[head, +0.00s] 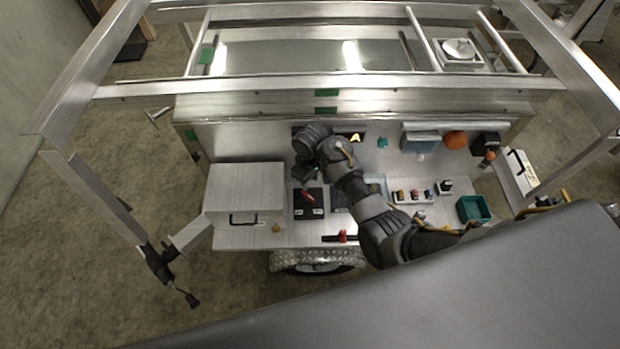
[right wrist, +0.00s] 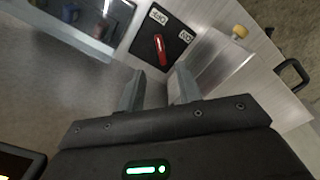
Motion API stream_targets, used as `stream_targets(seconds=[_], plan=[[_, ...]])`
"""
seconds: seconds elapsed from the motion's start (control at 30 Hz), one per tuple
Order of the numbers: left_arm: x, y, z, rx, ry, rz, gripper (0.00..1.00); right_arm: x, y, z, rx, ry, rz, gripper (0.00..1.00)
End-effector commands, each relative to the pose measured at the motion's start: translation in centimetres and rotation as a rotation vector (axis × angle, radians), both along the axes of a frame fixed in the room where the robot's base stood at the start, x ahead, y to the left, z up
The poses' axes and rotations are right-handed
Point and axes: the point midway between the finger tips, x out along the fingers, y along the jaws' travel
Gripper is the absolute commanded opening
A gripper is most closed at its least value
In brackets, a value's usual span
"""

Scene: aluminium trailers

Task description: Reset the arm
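My right arm (head: 375,215) comes in from the lower right and reaches over the trailer's work surface. My right gripper (head: 305,178) is above the black switch box (head: 308,210), and its fingers are small and dark there. In the right wrist view the two fingers of the right gripper (right wrist: 158,82) stand apart with nothing between them. The black switch panel (right wrist: 162,40) with its red handle (right wrist: 160,49) and OFF and ON labels lies just beyond the fingertips. The fingers look apart from the handle. My left gripper is not in view.
A metal box with a black handle (head: 243,190) stands left of the switch box. A red-and-black tool (head: 341,238) lies at the front edge. A green bin (head: 472,209), an orange ball (head: 455,140) and a row of small items (head: 412,194) are to the right. Trailer rails (head: 330,88) cross behind.

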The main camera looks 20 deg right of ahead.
Motion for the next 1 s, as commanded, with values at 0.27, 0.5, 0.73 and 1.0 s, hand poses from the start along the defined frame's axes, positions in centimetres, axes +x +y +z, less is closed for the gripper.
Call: stream_targets(seconds=[0.27, 0.5, 0.73, 1.0], plan=[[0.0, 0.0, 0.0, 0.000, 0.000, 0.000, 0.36, 0.0, 0.0, 0.1, -0.001, 0.001, 0.000, 0.35], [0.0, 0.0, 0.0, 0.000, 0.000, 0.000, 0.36, 0.0, 0.0, 0.1, 0.000, 0.000, 0.001, 0.35], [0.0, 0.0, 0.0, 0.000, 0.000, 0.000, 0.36, -2.6, -1.3, -1.0, 0.003, -0.023, -0.047, 0.35], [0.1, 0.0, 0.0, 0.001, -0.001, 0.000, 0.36, -14.7, -6.5, -0.7, 0.017, -0.147, -0.229, 0.35]])
